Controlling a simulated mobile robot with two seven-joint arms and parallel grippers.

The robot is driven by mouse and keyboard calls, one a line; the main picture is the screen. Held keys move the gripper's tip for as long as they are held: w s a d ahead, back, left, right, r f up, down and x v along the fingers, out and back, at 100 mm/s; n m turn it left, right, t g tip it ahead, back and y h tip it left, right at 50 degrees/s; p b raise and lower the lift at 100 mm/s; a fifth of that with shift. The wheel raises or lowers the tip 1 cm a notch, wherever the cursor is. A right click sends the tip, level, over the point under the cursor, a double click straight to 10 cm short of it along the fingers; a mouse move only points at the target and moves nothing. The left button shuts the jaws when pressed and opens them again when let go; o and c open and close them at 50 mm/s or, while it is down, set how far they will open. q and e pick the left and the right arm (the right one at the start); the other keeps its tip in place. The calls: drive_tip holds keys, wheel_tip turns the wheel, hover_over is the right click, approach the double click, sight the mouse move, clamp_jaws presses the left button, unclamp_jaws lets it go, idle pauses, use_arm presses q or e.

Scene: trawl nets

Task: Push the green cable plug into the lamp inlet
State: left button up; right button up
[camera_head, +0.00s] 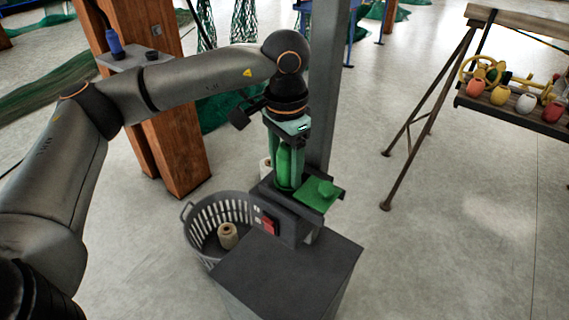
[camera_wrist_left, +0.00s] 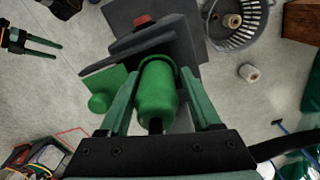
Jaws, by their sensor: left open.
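The green cable plug (camera_head: 290,166) stands upright at the lamp inlet on top of a dark housing (camera_head: 291,232). It also shows in the left wrist view (camera_wrist_left: 158,92), its black cable at the near end and its front end at a dark green collar. I cannot tell how deep it sits. A green hinged-looking flap (camera_head: 319,194) lies beside it. My left gripper (camera_head: 284,180) is open, with one finger on each side of the plug; in the left wrist view (camera_wrist_left: 161,70) small gaps show beside the plug. My right gripper (camera_wrist_left: 45,47) is at the upper left there, fingers apart and empty.
The housing has a red switch (camera_head: 269,225) and stands on a dark pedestal (camera_head: 290,270). A grey basket (camera_head: 205,242) with a twine spool is left of it, by a grey post (camera_head: 322,90). A rack with floats (camera_head: 520,112) is far right. Floor between is clear.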

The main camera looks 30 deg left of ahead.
use_arm(q)
drive_tip(key=shift+d+r, duration=0.1)
drive_tip(key=shift+d, duration=0.2)
drive_tip(key=shift+r, duration=0.3)
drive_tip(key=r, duration=1.1)
drive_tip(key=shift+a+r, duration=0.3)
drive_tip(key=shift+r, duration=0.1)
